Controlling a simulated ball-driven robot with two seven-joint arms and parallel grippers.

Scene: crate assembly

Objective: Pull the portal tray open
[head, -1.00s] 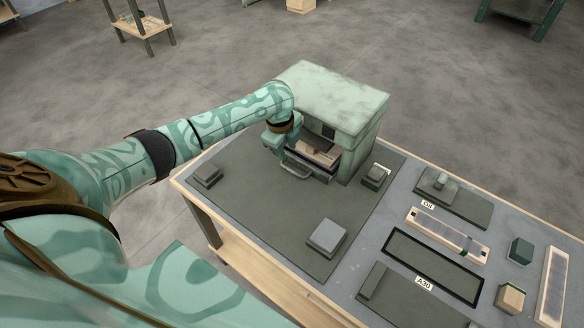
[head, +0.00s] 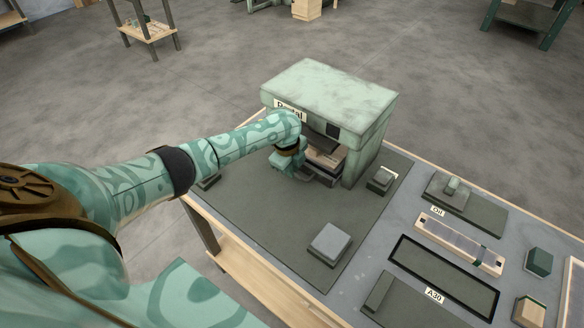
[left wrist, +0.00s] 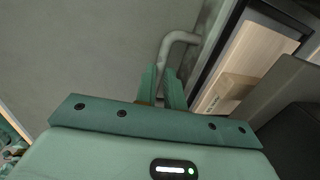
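The portal (head: 330,92) is a pale green box with an open front at the back of the table. Its tray (head: 325,160), with a light wooden piece in it, shows in the opening. The left wrist view shows the tray (left wrist: 255,50) to the right and its grey bar handle (left wrist: 180,38) running down to my fingers. My left gripper (left wrist: 161,85) has its two fingers close together with the handle between them; they look shut on it. In the head view my left gripper (head: 289,166) hides most of the handle. My right gripper is in neither view.
A grey block (head: 329,243) lies on the dark mat (head: 260,220), and a smaller one (head: 382,179) stands right of the portal. Fixtures, including a long slotted frame (head: 443,275), fill the table's right. The mat before the portal is mostly clear.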

